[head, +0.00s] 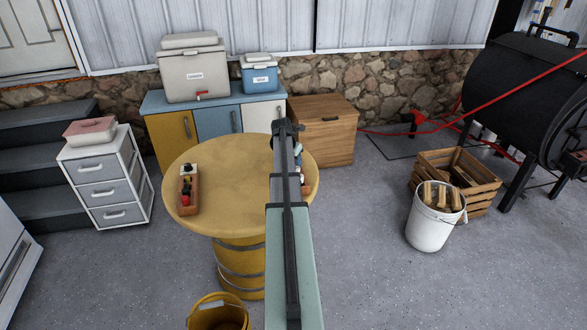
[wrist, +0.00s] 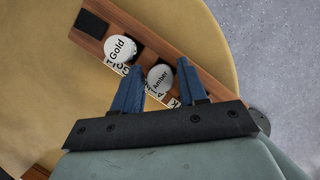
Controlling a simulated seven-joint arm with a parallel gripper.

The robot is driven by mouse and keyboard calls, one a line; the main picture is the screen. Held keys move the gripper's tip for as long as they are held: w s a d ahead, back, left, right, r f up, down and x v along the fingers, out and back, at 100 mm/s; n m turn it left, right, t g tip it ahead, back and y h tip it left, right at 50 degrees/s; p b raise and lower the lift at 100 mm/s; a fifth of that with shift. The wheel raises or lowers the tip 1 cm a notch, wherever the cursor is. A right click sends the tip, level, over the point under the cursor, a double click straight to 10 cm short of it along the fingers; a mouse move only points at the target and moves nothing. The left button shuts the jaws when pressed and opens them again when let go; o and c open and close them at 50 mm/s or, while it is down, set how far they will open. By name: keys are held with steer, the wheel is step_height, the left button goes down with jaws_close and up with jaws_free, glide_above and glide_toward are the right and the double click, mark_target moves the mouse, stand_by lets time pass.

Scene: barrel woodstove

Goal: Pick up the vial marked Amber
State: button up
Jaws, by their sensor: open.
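The vial marked Amber (wrist: 160,79) shows in the wrist view as a round white cap with black lettering. It stands in a slim wooden rack (wrist: 93,42). My gripper (wrist: 159,67) is open, with one blue finger to each side of the Amber cap as seen from above. Whether the fingers touch it or how high they are above it is unclear. A vial marked Gold (wrist: 120,49) stands beside it in the rack, just left of the left finger. In the head view my arm hides most of this rack at the right of the table.
The rack rests on a round yellow table (head: 225,170). A second wooden holder (head: 188,208) with small dark and red items lies at the table's left. The table's middle is clear. A yellow bucket (head: 217,312) stands on the floor in front.

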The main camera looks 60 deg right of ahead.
steer(key=shift+d+f, duration=0.15)
steer(key=shift+f, duration=0.15)
steer(key=shift+c, duration=0.4)
jaws_close()
steer(key=shift+r, duration=0.1)
